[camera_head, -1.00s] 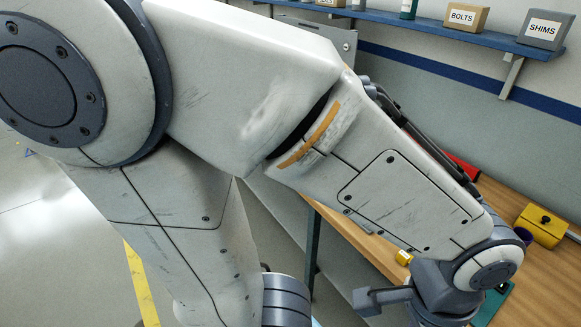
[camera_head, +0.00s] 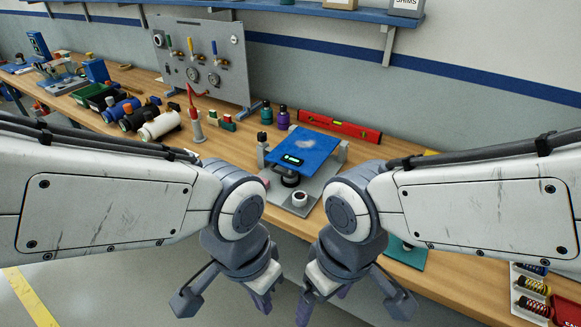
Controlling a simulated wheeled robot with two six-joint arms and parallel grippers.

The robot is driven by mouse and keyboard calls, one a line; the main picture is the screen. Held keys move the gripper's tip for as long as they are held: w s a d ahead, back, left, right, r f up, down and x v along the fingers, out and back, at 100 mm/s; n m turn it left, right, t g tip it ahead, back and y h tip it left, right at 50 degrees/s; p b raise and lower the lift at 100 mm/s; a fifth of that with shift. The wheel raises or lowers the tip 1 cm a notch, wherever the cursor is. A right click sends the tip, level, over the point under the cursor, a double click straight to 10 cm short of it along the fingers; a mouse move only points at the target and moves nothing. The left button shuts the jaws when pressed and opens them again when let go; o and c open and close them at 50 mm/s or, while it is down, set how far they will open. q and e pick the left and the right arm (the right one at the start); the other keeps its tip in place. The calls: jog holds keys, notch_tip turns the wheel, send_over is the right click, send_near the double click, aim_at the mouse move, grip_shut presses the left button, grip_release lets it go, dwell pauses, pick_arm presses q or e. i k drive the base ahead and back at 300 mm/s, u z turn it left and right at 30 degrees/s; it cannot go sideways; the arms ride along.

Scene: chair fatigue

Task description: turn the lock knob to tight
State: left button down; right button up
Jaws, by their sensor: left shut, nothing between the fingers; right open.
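A blue seat plate (camera_head: 303,147) stands on a grey test rig (camera_head: 328,181) on the bench, in the middle of the head view. A small dark display (camera_head: 292,160) sits at its front edge. Below the plate is a black round part (camera_head: 290,180), and in front of it a white ring-shaped part with a dark centre (camera_head: 300,198). I cannot tell which of these is the lock knob. My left gripper (camera_head: 263,301) is shut and empty, pointing down in front of the bench. My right gripper (camera_head: 324,300) is open and empty beside it. Both are apart from the rig.
A tool panel (camera_head: 204,65), spools (camera_head: 160,126) and a red-tipped stand (camera_head: 196,122) are to the left. A tray of springs (camera_head: 531,296) is at the right edge.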

aim_at(261, 136)
jog(key=u, duration=0.25)
jog(key=k, duration=0.5)
jog(key=u, duration=1.35)
jog(key=i, duration=0.75)
jog(key=z, duration=0.6)
jog(key=i, duration=0.85)
jog(key=z, duration=0.85)
